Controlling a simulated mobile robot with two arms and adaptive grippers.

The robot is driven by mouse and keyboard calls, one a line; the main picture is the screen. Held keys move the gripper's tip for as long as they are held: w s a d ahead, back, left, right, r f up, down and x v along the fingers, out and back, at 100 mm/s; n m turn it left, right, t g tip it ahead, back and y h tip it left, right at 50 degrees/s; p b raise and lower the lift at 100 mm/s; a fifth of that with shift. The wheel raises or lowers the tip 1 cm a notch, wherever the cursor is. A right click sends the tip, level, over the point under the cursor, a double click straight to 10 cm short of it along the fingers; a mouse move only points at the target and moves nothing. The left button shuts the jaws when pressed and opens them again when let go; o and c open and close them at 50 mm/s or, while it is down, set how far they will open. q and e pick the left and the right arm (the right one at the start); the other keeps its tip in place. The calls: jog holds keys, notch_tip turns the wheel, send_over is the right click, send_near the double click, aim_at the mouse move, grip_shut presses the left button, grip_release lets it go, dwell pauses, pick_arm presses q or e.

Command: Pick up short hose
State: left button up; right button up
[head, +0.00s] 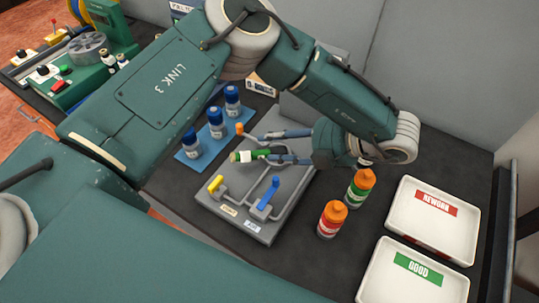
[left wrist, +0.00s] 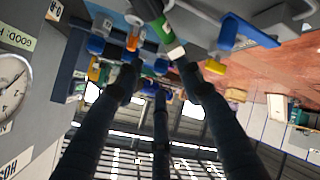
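A green cylinder with a pale end (head: 247,156) lies by the lower finger. It also shows in the left wrist view (left wrist: 155,18), its pale tip near the right fingertip. A small orange piece (head: 239,128) is just beyond the upper fingertip. The board also carries a yellow-ended piece (head: 216,184) and a blue-ended piece (head: 268,193), each beside a bent grey rod or tube. I cannot tell which is the short hose. My right gripper is not in view.
Several blue-capped bottles (head: 216,123) stand on a blue mat behind the board. A red bottle (head: 331,219) and a green bottle (head: 360,188) with orange caps stand right of it. A REWORK tray (head: 462,235) and a GOOD tray (head: 380,290) lie farther right.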

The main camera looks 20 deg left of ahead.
aim_at(253, 152)
pick_arm(q)
notch_tip(253, 152, down, 4)
jog(key=b, duration=0.2)
jog(key=shift+w+r+b, duration=0.1)
jog(key=shift+r+b, duration=0.1)
jog(key=shift+b, duration=0.1)
jog(key=shift+f, duration=0.15)
jog(key=shift+a+f, duration=0.1)
jog(key=shift+a, duration=0.15)
jog(key=shift+p+x, duration=0.5)
jog(key=shift+x, duration=0.35)
jog(key=p+x, duration=0.1)
jog(key=x, duration=0.3)
jog(key=shift+a+p, duration=0.3)
jog(key=shift+a, duration=0.05)
jog(key=shift+a+f, duration=0.15)
jog(key=shift+a, duration=0.05)
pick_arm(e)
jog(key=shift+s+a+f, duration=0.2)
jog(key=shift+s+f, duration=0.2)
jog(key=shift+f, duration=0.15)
pick_arm(q)
jog(key=shift+w, duration=0.1)
grip_shut()
